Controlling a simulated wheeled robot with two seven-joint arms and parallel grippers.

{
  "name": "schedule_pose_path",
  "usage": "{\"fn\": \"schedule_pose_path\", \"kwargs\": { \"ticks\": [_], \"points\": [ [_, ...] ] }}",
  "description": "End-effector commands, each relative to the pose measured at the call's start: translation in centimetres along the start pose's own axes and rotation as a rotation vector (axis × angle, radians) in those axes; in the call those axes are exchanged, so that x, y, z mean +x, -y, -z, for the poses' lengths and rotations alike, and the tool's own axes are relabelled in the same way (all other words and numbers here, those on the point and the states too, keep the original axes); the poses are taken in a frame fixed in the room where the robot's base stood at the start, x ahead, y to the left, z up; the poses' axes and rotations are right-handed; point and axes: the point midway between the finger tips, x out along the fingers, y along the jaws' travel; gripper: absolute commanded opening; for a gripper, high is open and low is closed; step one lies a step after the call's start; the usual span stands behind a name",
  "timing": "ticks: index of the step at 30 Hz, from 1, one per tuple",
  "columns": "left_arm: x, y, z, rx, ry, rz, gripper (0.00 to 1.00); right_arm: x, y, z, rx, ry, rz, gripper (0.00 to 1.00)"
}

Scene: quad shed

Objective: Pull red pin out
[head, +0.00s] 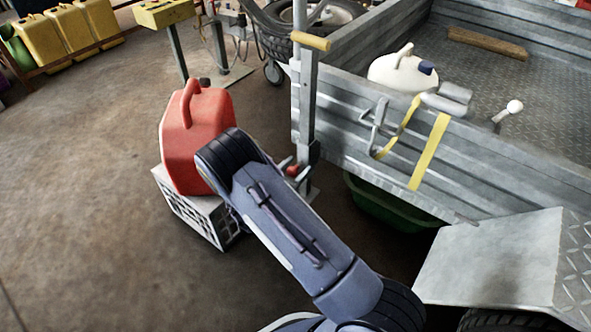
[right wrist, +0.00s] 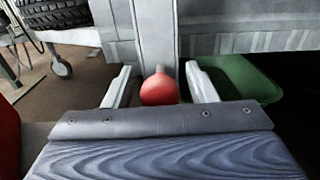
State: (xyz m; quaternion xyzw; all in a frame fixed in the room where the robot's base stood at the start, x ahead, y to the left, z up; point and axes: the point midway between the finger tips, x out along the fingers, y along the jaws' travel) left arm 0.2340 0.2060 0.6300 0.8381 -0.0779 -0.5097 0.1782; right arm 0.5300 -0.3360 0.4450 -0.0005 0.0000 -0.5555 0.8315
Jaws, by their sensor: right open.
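The red pin (head: 293,170) shows in the head view as a small red knob low on the upright metal jack post of the trailer. In the right wrist view the red pin's round knob (right wrist: 160,88) faces me in front of the grey post. My right gripper (right wrist: 158,78) is open, with one finger on each side of the knob. A gap shows between the knob and each finger. In the head view my right arm hides most of this gripper. My left gripper is in neither view.
A red fuel can (head: 197,135) stands on a grey crate (head: 213,226) left of my right arm. The metal trailer wall (head: 345,105) rises behind the post (head: 307,95). A green tub (head: 385,207) sits under the trailer. Floor at left is clear.

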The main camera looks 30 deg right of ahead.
Motion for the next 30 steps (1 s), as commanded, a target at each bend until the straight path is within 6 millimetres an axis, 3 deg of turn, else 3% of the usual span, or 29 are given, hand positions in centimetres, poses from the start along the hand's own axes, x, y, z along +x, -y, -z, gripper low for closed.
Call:
{"fn": "schedule_pose_path", "kwargs": {
  "ticks": [5, 17, 23, 30],
  "points": [
    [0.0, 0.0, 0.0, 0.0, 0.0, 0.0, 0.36, 0.0, 0.0, 0.0, 0.001, 0.0, 0.0, 0.51],
    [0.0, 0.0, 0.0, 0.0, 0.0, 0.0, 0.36, 0.0, 0.0, 0.0, 0.001, -0.001, 0.0, 0.0],
    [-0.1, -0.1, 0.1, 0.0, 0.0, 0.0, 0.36, -0.5, -0.1, 0.0, 0.0, -0.001, -0.002, 0.0],
    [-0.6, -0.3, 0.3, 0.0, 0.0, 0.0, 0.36, -3.5, -0.1, -0.1, 0.001, -0.001, -0.003, 0.0]
  ]
}}
